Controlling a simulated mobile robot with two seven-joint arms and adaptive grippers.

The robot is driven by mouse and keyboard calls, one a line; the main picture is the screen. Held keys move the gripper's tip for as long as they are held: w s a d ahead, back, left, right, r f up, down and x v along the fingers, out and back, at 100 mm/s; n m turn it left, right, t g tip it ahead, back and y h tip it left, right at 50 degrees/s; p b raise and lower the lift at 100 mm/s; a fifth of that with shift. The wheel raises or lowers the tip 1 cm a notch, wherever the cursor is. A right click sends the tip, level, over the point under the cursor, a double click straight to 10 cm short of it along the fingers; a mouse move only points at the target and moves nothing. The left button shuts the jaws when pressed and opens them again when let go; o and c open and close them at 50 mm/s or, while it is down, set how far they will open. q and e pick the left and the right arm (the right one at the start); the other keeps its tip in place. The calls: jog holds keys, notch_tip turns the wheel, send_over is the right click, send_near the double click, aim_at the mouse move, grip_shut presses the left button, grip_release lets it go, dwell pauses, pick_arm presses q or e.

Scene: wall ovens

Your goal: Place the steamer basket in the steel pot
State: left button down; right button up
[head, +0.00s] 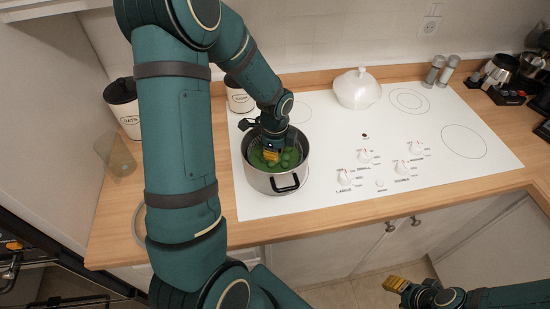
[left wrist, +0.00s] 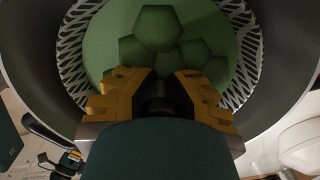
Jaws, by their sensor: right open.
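The steel pot (head: 268,184) stands on the left part of the white cooktop, with dark handles. The steamer basket (left wrist: 249,60) shows in the left wrist view as a slotted metal ring inside the pot's grey wall (left wrist: 295,65). Its middle is green with hexagonal shapes. My left gripper (head: 272,154) reaches down inside the pot's rim. In the left wrist view its yellow fingers (left wrist: 160,92) are spread apart over the green middle, with nothing seen between them. Whether they touch the basket is unclear. My right gripper (head: 396,285) is open, low in front of the cabinets, away from the pot.
A white lidded dish (head: 357,88) and two shakers (head: 439,72) stand at the back. Canisters (head: 125,108) and a clear glass (head: 116,155) are left of the cooktop. Control knobs (head: 365,156) lie right of the pot. Dark appliances (head: 500,72) fill the right corner.

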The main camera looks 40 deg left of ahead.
pick_arm(q)
jog(key=shift+w+f, duration=0.1)
jog(key=shift+f, duration=0.75)
jog(key=shift+f, duration=0.15)
jog(key=c, duration=1.1)
grip_release()
jog(key=shift+c, duration=0.2)
jog(key=shift+r, duration=0.25)
notch_tip(320, 180, up, 12)
jog(key=shift+f+p, duration=0.1)
jog(key=shift+p, duration=0.55)
